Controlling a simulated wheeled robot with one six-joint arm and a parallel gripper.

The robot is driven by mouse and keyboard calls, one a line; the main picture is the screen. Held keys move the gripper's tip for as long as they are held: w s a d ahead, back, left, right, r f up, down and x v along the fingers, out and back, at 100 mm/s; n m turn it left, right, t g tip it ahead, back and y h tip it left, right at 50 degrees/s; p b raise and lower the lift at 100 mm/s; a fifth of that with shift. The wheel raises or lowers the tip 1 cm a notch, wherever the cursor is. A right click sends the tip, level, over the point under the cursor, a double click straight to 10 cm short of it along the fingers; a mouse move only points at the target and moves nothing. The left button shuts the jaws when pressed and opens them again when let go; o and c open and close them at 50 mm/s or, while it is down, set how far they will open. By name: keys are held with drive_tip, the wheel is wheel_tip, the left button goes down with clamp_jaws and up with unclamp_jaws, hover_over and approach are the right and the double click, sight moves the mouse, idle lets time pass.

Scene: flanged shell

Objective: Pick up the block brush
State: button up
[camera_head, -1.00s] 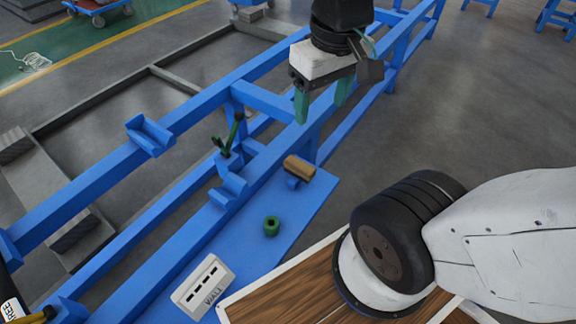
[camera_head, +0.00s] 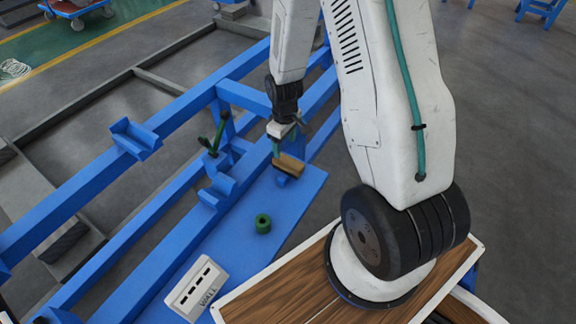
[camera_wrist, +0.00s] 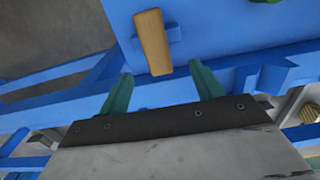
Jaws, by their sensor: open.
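The block brush (camera_head: 289,164) has a tan wooden body and rests on a small blue support on the blue shelf (camera_head: 300,190). In the wrist view the brush (camera_wrist: 153,42) lies beyond the fingertips, a little left of the middle between them. My gripper (camera_head: 287,146) is close to the brush in the head view, seen partly edge-on. In the wrist view its two green fingers (camera_wrist: 160,80) are spread apart with nothing between them. The underside of the brush is hidden.
A green ring (camera_head: 263,223) and a white block marked WALL (camera_head: 197,285) are on the blue shelf. A dark green lever (camera_head: 216,135) and blue brackets (camera_head: 136,138) stand on the rails left of the brush. Blue frame bars run behind my gripper.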

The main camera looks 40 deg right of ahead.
sight(287, 160)
drive_tip(key=f, duration=1)
drive_tip(key=shift+d, duration=0.35)
drive_tip(key=shift+r, duration=0.1)
drive_tip(key=shift+c, duration=0.3)
drive_tip(key=c, duration=1.1)
drive_tip(key=shift+r, duration=0.15)
